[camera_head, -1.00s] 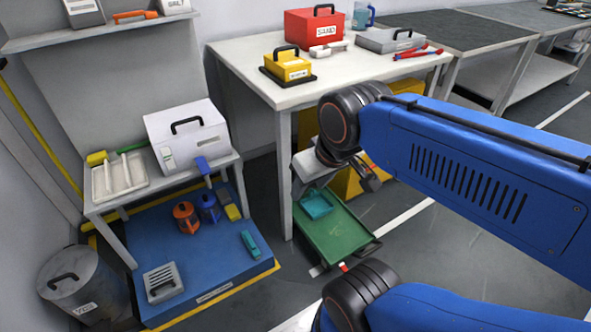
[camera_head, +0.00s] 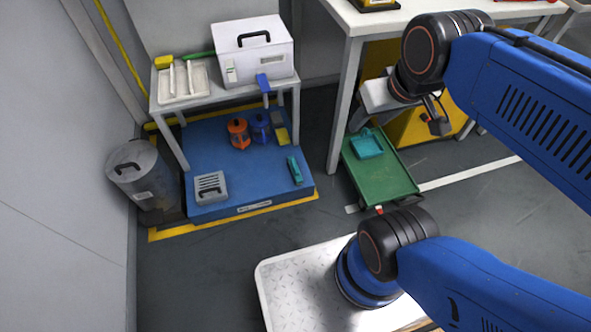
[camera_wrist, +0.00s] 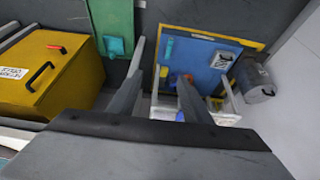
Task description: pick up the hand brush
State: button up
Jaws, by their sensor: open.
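I cannot tell for certain which object is the hand brush. A narrow teal object (camera_head: 295,170) that could be it lies on the right part of the blue platform (camera_head: 210,170); it also shows in the wrist view (camera_wrist: 168,48). A yellow block with a green bar (camera_head: 198,54) lies on the small table behind a tray, another brush-like shape. My gripper (camera_head: 436,118) is open and empty, up above the green cart and well to the right of the platform. Its two fingers (camera_wrist: 161,62) stand apart in the wrist view, with the platform beyond and below them.
A green cart (camera_head: 385,185) holds a teal pan-like object (camera_head: 369,143). The small table (camera_head: 225,93) carries a white box (camera_head: 252,50). A lidded bin (camera_head: 137,170) stands left of the platform. Floor is clear between the platform and my base.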

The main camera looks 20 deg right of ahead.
jog(key=o, duration=0.7)
jog(key=shift+w, duration=0.1)
jog(key=o, duration=0.5)
jog(key=shift+w, duration=0.35)
jog(key=n+g, duration=0.5)
jog(key=n, duration=1.3)
send_over(295, 166)
notch_tip(295, 166, down, 41)
jog(key=f, duration=1.2)
jog(key=shift+w+f, duration=0.1)
jog(key=shift+w, duration=0.25)
jog(key=shift+s+f, duration=0.15)
jog(key=shift+f, duration=1.15)
jog(key=shift+s+f, duration=0.1)
jog(key=shift+f, duration=1.2)
